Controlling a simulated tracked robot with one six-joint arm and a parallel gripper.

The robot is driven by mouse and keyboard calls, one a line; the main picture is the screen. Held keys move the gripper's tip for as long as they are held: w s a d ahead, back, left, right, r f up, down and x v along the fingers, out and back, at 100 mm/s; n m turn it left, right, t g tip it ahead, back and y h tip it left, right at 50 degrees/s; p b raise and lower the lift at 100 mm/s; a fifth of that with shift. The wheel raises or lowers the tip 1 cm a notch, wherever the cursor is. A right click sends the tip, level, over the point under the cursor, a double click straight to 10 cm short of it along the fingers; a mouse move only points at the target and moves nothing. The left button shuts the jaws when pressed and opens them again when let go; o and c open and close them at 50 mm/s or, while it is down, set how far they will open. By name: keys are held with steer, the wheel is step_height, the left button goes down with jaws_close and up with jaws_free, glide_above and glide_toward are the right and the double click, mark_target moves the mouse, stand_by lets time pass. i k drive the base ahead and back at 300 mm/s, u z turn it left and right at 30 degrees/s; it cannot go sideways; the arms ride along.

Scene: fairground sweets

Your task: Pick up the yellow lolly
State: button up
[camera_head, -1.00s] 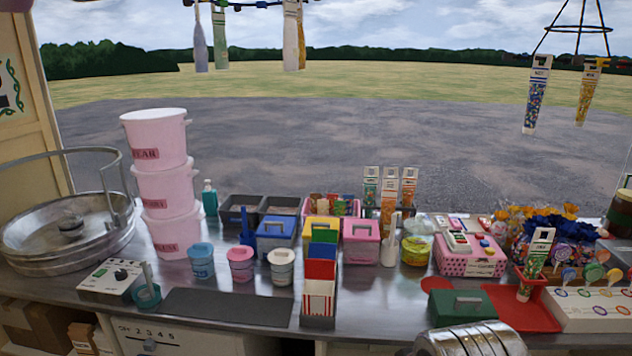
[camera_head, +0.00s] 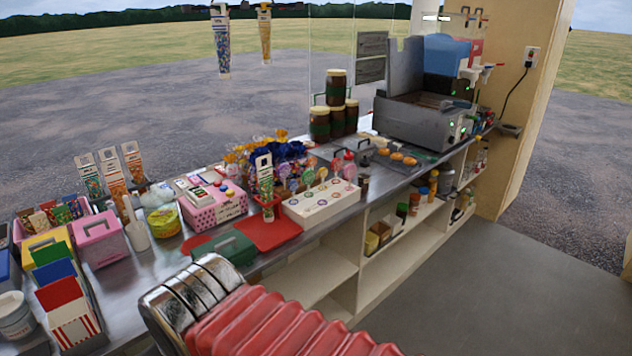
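Several small round lollies (camera_head: 322,173) stand upright along the back of a white stand (camera_head: 312,222) with coloured ovals on its top, on the counter at the centre. They are small and crowded against wrapped sweets behind them. I cannot single out the yellow one with certainty. My arm, with red ribbed bellows and chrome rings, reaches up from the bottom edge at the lower centre, well short of the stand. My gripper does not show, so its state is hidden.
A tall sweet tube (camera_head: 265,178) stands by the tray. Dark jars (camera_head: 336,90) and a metal fryer (camera_head: 415,122) are behind right. Open floor lies at the lower right.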

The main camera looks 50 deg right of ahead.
mark_target(323, 172)
steer(key=z, duration=3.4)
steer(key=i, duration=0.8)
steer(key=u, duration=0.05)
